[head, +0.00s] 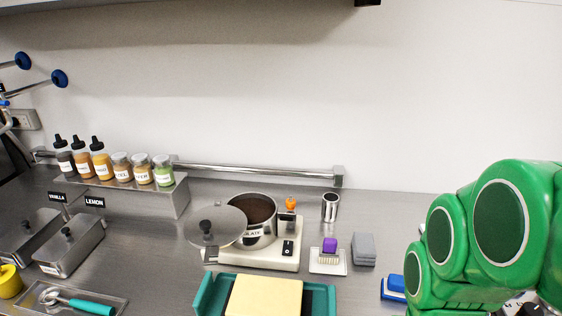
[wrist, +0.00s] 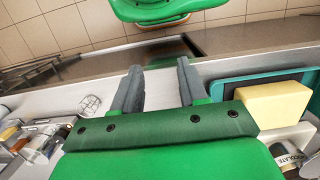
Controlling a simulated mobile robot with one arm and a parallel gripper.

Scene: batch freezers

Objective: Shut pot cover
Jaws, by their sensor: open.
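The pot (head: 257,222) is a steel pot labelled as chocolate, with dark brown contents, standing on a white scale-like base (head: 262,254) on the counter. Its round grey cover (head: 216,226) with a black knob is swung out to the left, so the pot's mouth is largely uncovered. In the wrist view part of the labelled pot (wrist: 287,162) shows at the lower right edge. My gripper (wrist: 160,72) is open and empty in the wrist view, with its two grey fingers apart. It is away from the pot; the head view shows only my green arm at the right.
A teal tray with a yellow block (head: 265,297) lies in front of the pot. A purple-handled brush (head: 329,245), grey blocks (head: 363,249) and a steel cup (head: 330,206) stand to its right. Lidded steel tubs (head: 68,247) and a bottle shelf (head: 140,187) are at left.

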